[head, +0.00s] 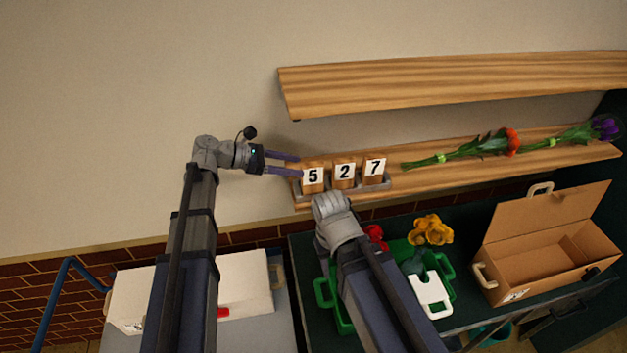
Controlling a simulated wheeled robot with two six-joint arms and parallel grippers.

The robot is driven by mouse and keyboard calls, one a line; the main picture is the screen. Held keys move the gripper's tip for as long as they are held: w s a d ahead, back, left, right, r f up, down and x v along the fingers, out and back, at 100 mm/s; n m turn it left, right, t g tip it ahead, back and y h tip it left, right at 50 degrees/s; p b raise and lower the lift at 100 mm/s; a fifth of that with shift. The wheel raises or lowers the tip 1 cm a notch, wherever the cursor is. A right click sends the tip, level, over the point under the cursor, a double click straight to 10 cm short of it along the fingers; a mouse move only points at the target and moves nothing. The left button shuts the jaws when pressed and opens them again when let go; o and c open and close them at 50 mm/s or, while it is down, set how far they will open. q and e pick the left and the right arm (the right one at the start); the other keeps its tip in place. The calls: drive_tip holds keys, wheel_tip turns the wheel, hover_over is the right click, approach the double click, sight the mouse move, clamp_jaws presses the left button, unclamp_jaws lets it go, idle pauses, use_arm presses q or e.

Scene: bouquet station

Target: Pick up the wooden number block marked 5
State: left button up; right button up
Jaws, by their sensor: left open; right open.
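The wooden number block marked 5 (312,177) stands upright in a grey holder (372,187) on the lower wooden shelf. It is the leftmost of three blocks, beside the 2 block (344,173) and the 7 block (375,168). My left gripper (299,164) is open just left of the 5 block, its purple fingers pointing right at it. The fingertips reach the block's left edge; I cannot tell whether they touch it. My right gripper is hidden; only the grey end of its arm shows below the blocks.
An upper shelf (450,85) hangs above the blocks. Red and purple flowers (500,142) lie on the lower shelf (410,180) to the right.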

sight(312, 179)
use_arm(q)
drive_tip(key=shift+w+d+f, duration=0.1)
drive_tip(key=shift+d+f, duration=0.1)
drive_tip(key=shift+d, duration=0.25)
drive_tip(key=b+x, duration=0.1)
drive_tip(key=x, duration=0.4)
drive_tip(key=shift+d+r+b, duration=0.1)
drive_tip(key=shift+r+b, duration=0.05)
drive_tip(key=shift+b, duration=0.2)
drive_tip(key=shift+c, duration=0.5)
clamp_jaws()
